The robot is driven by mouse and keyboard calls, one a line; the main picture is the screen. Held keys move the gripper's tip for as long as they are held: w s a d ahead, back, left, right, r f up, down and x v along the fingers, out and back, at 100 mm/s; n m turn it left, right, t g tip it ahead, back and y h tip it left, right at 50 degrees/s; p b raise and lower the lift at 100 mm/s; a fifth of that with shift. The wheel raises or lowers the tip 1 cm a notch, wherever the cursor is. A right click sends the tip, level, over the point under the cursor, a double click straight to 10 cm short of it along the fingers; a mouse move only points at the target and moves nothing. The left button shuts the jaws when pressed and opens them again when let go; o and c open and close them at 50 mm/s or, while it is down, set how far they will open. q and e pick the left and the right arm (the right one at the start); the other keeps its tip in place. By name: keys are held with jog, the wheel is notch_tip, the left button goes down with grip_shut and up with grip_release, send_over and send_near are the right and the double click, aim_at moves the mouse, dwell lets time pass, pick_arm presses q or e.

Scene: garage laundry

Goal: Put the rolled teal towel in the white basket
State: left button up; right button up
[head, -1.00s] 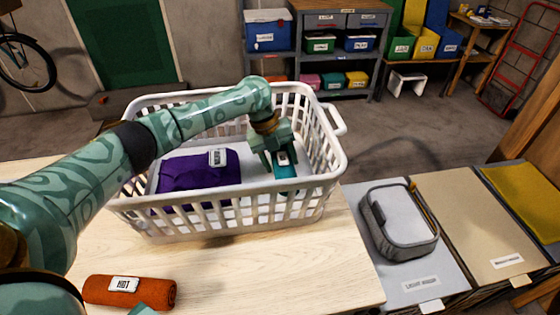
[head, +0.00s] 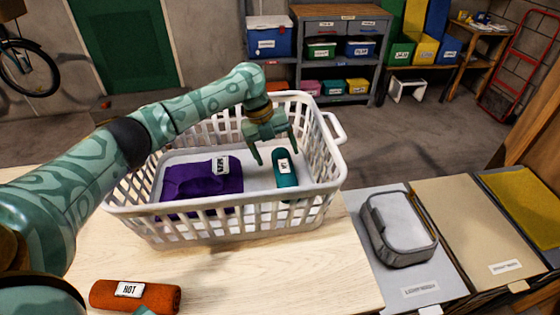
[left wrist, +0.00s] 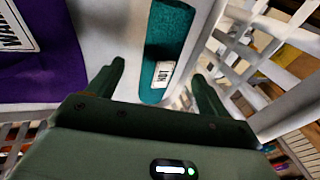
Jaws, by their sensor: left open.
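The rolled teal towel (head: 285,172) with a white label lies inside the white basket (head: 240,226), near its right end. It also shows in the left wrist view (left wrist: 168,38). My left gripper (head: 274,158) is open and empty, above the towel and apart from it. In the left wrist view both fingers (left wrist: 158,82) stand apart with the towel's labelled end between and beyond them.
A folded purple cloth (head: 190,180) lies in the left part of the basket. A rolled orange towel (head: 165,298) labelled "HOT" lies on the wooden table (head: 290,275) in front. A grey case (head: 400,230) sits on the bins at right.

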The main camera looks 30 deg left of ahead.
pick_arm(q)
jog(key=p+v, duration=0.1)
jog(key=v, duration=0.5)
jog(key=shift+r, duration=0.2)
